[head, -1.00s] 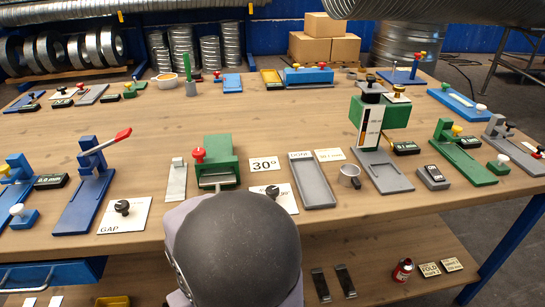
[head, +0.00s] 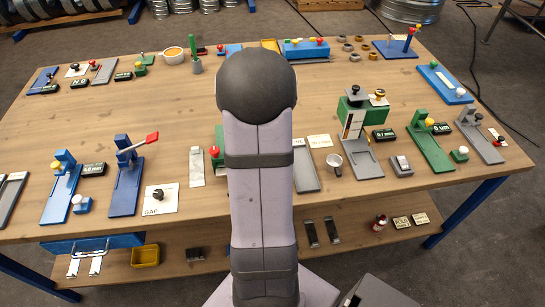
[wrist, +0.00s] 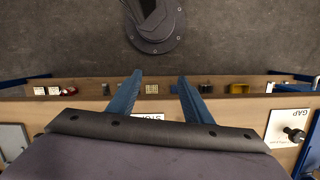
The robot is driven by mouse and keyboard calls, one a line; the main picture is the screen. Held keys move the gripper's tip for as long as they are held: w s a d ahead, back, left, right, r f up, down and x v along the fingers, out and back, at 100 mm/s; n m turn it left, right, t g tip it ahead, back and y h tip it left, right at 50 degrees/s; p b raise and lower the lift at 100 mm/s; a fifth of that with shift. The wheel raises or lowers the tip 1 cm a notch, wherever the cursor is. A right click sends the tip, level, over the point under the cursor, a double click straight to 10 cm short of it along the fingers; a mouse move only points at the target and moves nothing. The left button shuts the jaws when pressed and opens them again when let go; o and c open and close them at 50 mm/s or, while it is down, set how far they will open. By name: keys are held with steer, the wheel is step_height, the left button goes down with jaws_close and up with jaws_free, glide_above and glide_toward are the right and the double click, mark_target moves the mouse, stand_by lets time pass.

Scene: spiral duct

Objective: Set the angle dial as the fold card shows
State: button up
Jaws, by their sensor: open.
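In the head view my own arm stands upright across the middle of the bench. It hides the 30° card and the dial beside it, so I cannot read the angle dial's setting. My gripper (wrist: 160,77) shows in the wrist view with two blue fingers apart and nothing between them. It hangs over the bench's front edge. The gap dial, a black knob on a white plate marked GAP (head: 160,194), is left of my arm; it also shows in the wrist view (wrist: 293,133). The green machine with a red knob (head: 214,151) is partly covered by my arm.
A blue lever fixture (head: 126,190) is at left. The bench's middle (head: 150,110) is mostly clear.

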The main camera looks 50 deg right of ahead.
steer(key=w+d+r+m, duration=0.1)
steer(key=w+d+m, duration=0.1)
steer(key=d+m, duration=0.1)
steer(key=w+d+r+m+t+h+p, duration=0.1)
steer(key=w+d+r+m, duration=0.1)
steer(key=d, duration=0.3)
steer(key=w+d+r+m, duration=0.2)
steer(key=d+m, duration=0.2)
steer(key=m, duration=0.1)
steer(key=shift+d+r+t+h+p, duration=0.2)
steer(key=shift+t+h+p, duration=0.1)
steer(key=shift+h+p, duration=0.1)
steer(key=shift+m, duration=1.1)
steer(key=m, duration=0.4)
steer(key=shift+f, duration=0.1)
steer(key=shift+f+p, duration=1.25)
steer(key=shift+f, duration=2.3)
